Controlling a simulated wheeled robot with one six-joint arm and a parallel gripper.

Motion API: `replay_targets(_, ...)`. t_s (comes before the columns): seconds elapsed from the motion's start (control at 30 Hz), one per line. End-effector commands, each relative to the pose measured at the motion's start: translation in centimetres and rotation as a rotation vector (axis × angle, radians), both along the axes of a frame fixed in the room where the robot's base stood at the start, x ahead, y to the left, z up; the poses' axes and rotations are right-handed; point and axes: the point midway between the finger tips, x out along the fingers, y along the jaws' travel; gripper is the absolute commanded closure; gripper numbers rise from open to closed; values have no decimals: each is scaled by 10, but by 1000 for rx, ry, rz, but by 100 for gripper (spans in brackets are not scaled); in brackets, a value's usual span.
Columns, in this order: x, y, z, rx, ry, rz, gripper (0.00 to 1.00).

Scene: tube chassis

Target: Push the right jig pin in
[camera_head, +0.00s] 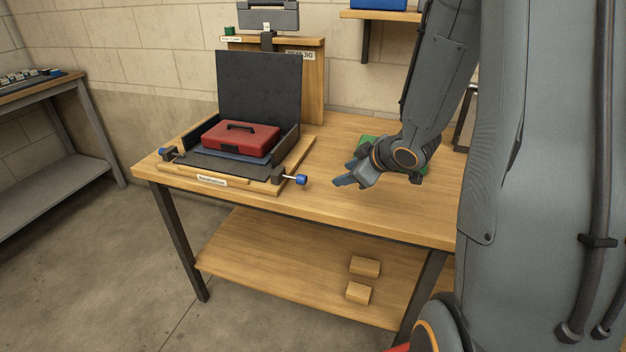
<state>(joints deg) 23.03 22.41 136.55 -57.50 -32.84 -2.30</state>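The right jig pin (301,180) is a blue knob on a short rod. It sticks out to the right from a dark block (279,173) at the front right corner of the wooden jig base (250,187). A gap of bare rod shows between knob and block. My gripper (343,178) is to the right of the knob, a little above the table and apart from it. Its fingers point left towards the knob; they look empty, but their spacing is too small to judge.
A red case (240,135) with a dark handle sits in the jig before an upright dark panel (258,85). A green item (367,143) is partly hidden behind my arm. The bench top (390,205) right of the jig is mostly clear. Wooden blocks lie on the lower shelf.

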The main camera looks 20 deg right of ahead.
Motion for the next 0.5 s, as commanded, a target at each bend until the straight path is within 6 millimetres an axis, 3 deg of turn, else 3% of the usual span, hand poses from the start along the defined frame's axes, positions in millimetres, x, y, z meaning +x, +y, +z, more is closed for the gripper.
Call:
replay_targets(0.2,-9,20,2,164,-181,305,60)
replay_targets(0.5,-30,38,11,291,-265,468,60)
